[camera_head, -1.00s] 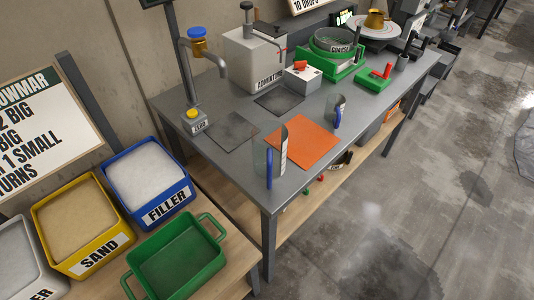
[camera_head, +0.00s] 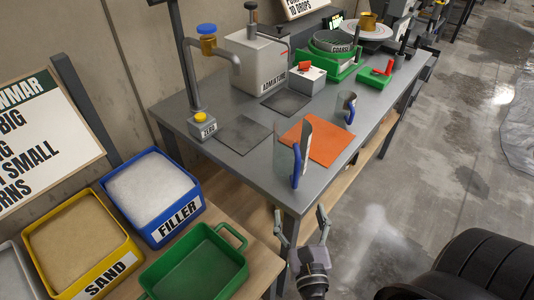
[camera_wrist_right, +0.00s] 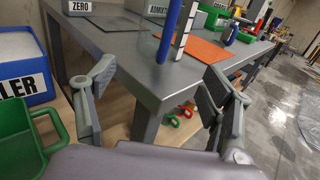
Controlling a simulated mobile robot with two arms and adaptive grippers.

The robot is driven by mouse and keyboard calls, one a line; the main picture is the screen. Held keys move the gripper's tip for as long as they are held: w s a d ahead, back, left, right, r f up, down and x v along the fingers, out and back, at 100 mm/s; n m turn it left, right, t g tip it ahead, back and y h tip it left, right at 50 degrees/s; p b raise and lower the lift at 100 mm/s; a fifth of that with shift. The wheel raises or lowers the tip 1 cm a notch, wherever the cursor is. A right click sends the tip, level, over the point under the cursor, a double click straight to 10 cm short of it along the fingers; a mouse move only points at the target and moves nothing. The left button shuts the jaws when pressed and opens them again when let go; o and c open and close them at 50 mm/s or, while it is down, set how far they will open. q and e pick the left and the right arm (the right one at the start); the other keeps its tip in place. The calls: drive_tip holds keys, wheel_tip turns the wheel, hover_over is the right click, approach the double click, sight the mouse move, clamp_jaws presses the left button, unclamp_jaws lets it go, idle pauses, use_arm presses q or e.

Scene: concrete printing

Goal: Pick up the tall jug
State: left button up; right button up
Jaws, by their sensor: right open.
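The tall jug (camera_head: 290,160) is clear with a blue handle and a dark-and-white marked strip. It stands upright near the front corner of the grey table (camera_head: 262,183). Its lower part, with the blue handle (camera_wrist_right: 169,34), shows at the top of the right wrist view. A shorter clear jug (camera_head: 344,104) with a blue handle stands farther back. My right gripper (camera_head: 299,211) is open and empty in front of the table corner, below and short of the tall jug. Its spread fingers also show in the right wrist view (camera_wrist_right: 157,76). My left gripper is not in view.
An orange mat (camera_head: 325,145) lies behind the tall jug. The ZERO post (camera_head: 201,124) and ADMIXTURE dispenser (camera_head: 258,63) stand at the back. A green tub (camera_head: 195,266), the FILLER bin (camera_head: 176,227) and SAND bin (camera_head: 105,281) are at left.

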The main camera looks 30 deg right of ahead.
sight(295, 182)
drive_tip(key=o, duration=0.4)
drive_tip(key=w, duration=0.1)
drive_tip(key=w+d+p, duration=0.1)
drive_tip(key=w+d+r, duration=0.1)
drive_tip(key=w, duration=0.1)
drive_tip(key=shift+o, duration=0.5)
drive_tip(key=p+x, duration=0.2)
drive_tip(key=x, duration=0.4)
drive_tip(key=shift+w+d, duration=0.1)
drive_tip(key=shift+w, duration=0.2)
drive_tip(key=shift+w+d+f, duration=0.1)
drive_tip(key=shift+w+d, duration=0.2)
drive_tip(key=shift+w, duration=0.2)
drive_tip(key=shift+w+d, duration=0.1)
drive_tip(key=shift+w, duration=0.15)
drive_tip(key=x, duration=0.1)
drive_tip(key=p+x, duration=0.1)
drive_tip(key=x, duration=0.1)
drive_tip(key=p+x, duration=0.1)
drive_tip(key=shift+w+d+r, duration=0.1)
drive_tip(key=shift+d+r, duration=0.1)
drive_tip(key=shift+r, duration=0.15)
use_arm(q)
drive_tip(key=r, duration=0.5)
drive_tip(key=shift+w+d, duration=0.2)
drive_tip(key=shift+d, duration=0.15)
use_arm(e)
drive_tip(key=shift+w, duration=0.15)
